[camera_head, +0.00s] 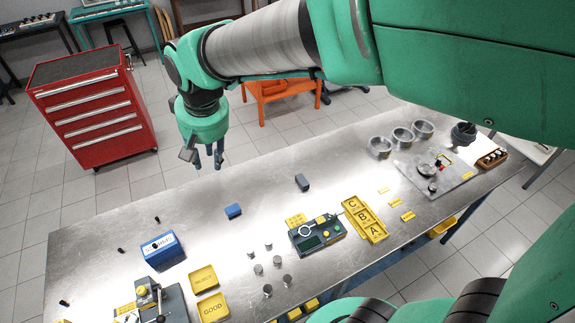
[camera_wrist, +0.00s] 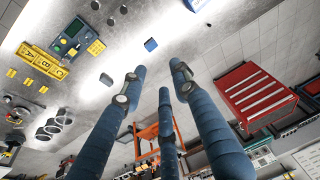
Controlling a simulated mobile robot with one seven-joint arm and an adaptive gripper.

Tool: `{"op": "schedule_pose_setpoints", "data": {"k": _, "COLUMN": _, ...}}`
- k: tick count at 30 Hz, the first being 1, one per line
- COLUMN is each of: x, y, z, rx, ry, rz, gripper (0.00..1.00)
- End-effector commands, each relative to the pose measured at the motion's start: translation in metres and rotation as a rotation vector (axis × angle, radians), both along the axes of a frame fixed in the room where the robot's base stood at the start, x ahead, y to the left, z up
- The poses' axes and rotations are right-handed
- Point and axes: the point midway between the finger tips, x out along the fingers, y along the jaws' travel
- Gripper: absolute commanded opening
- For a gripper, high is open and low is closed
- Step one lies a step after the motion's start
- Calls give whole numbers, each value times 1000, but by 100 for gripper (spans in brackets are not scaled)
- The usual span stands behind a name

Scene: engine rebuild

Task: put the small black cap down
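My gripper (camera_head: 208,163) hangs beyond the far edge of the metal workbench (camera_head: 262,180). Its blue fingers stand apart in the wrist view (camera_wrist: 160,76), with nothing visible between them. Several small black cylindrical pieces are on the left part of the bench: one near the far edge (camera_head: 157,219), one further left (camera_head: 121,250) and one at the near left (camera_head: 64,303). I cannot tell which of them, if any, is the named cap. No black cap shows in the gripper.
A blue labelled box (camera_head: 163,250), a small blue block (camera_head: 233,211) and a grey block (camera_head: 302,183) stand on the bench. Yellow trays (camera_head: 203,279), a green digital device (camera_head: 316,235) and several metal cylinders (camera_head: 278,261) are nearer. A red tool chest (camera_head: 95,105) stands behind.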

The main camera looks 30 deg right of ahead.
Motion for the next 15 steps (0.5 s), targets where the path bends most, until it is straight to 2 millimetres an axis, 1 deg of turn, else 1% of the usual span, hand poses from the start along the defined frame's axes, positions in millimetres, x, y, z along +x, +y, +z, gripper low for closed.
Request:
{"op": "schedule_pose_setpoints", "data": {"k": 1, "x": -10, "y": -11, "z": 8, "rx": 2, "ry": -14, "rz": -10, "gripper": 30}}
{"op": "schedule_pose_setpoints", "data": {"k": 6, "x": -45, "y": -43, "z": 28, "rx": 4, "ry": -57, "rz": -34, "gripper": 30}}
{"op": "schedule_pose_setpoints", "data": {"k": 15, "x": -110, "y": -91, "z": 47, "rx": 1, "ry": -129, "rz": -78, "gripper": 30}}
